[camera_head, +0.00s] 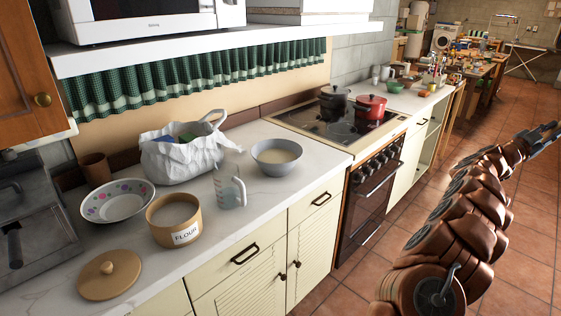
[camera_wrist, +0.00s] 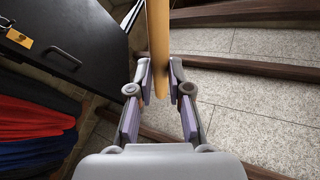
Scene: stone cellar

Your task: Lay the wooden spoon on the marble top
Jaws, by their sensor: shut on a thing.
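The wooden spoon shows in the wrist view as a tan, rounded wooden length (camera_wrist: 157,42) running up out of the frame; the rest of it is out of view. My gripper (camera_wrist: 160,82) is shut on it, one finger on each side. In the head view my gripper (camera_head: 546,136) is at the far right, over the floor side and well away from the counter; the spoon cannot be made out there. The white marble top (camera_head: 180,262) runs along the left, under the shelf.
On the marble stand a spotted bowl (camera_head: 118,201), flour tub (camera_head: 174,221), its lid (camera_head: 110,274), measuring jug (camera_head: 229,187), grey bowl (camera_head: 276,157) and white bag (camera_head: 183,154). A hob with a red pot (camera_head: 370,107) follows. Bare marble lies along the front edge.

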